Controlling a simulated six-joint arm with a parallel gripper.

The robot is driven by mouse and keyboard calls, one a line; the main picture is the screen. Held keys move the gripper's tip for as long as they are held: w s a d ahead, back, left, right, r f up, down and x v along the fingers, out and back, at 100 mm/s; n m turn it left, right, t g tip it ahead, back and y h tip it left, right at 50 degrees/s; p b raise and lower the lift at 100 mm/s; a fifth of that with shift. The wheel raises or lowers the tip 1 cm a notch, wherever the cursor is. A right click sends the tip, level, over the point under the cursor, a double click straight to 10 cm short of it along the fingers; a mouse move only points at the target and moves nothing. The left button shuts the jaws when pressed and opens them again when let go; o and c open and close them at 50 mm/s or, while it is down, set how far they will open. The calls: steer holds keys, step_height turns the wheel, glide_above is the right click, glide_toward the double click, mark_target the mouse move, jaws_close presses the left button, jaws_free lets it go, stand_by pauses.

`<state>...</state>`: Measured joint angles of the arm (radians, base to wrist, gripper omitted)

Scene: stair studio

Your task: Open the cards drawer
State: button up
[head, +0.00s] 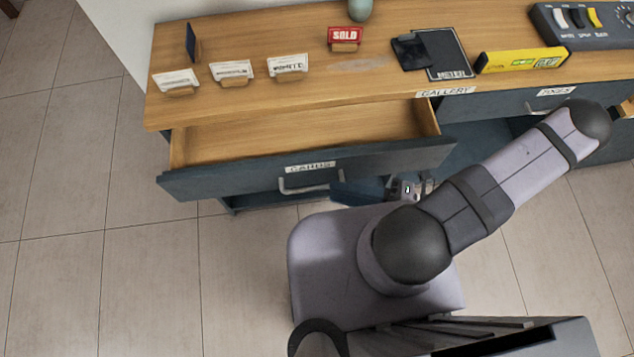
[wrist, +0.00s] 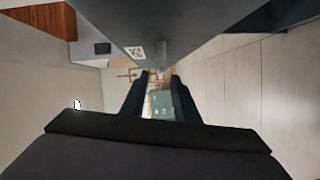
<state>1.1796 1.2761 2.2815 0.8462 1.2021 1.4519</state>
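The cards drawer (head: 230,182) is pulled well out of the counter in the head view. Its dark blue front carries a white CARDS label (head: 310,166) and a metal bar handle (head: 298,190). The visible inside is bare wood. My gripper (head: 345,190) is low in front of the drawer, by the right end of the handle. In the wrist view its two dark fingers (wrist: 158,82) are apart with a gap between them. A dark panel fills the top of that view. I cannot tell whether the fingers touch the handle.
The wooden counter top (head: 230,50) holds several small card stands, a red SOLD sign (head: 345,36), a dark METAL sheet (head: 445,55), a yellow box (head: 522,60) and a switch panel (head: 585,22). A GALLERY label (head: 446,91) sits on the counter edge. Tiled floor (head: 100,260) is clear at left.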

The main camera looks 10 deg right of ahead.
mark_target(313, 187)
steer(key=shift+p+x, duration=0.45)
steer(key=shift+x, duration=3.15)
steer(key=shift+c, duration=0.3)
jaws_close()
